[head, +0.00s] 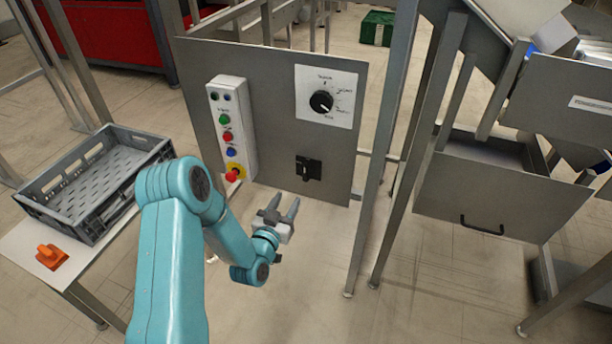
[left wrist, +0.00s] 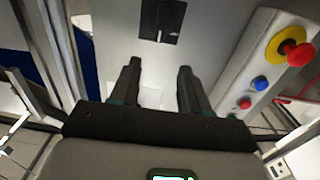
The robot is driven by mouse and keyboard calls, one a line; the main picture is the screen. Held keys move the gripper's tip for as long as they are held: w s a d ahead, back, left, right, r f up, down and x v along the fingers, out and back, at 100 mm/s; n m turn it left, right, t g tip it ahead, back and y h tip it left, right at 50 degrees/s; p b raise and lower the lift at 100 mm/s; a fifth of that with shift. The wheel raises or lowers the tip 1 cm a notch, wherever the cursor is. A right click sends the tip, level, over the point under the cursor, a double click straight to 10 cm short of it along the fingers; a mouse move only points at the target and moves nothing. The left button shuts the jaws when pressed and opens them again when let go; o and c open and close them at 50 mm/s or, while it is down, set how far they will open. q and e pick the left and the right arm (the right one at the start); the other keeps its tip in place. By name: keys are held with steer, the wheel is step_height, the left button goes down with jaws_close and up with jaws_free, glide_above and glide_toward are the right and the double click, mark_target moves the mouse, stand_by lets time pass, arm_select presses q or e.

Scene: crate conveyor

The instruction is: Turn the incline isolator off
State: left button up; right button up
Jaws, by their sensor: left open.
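The isolator is taken to be the small black switch (head: 308,168) low on the grey control panel (head: 275,120), right of the button box. It also shows at the top of the left wrist view (left wrist: 158,22). Its lever position is too small to tell. My left gripper (head: 280,207) is in front of the panel, below and left of the switch, with fingers apart and nothing between them. In the left wrist view the open fingers (left wrist: 159,72) point toward the switch, with a gap remaining. My right gripper is not in view.
A button box (head: 232,130) with a red emergency stop (head: 232,174) stands out from the panel, left of the switch. A dial (head: 321,101) sits above the switch. A grey crate (head: 45,205) and an orange object (head: 51,256) are at left. A drawer (head: 490,195) is at right.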

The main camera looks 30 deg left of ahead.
mark_target(305, 170)
arm_select(q)
steer(key=x, duration=1.3)
steer(key=shift+d, duration=0.1)
jaws_close()
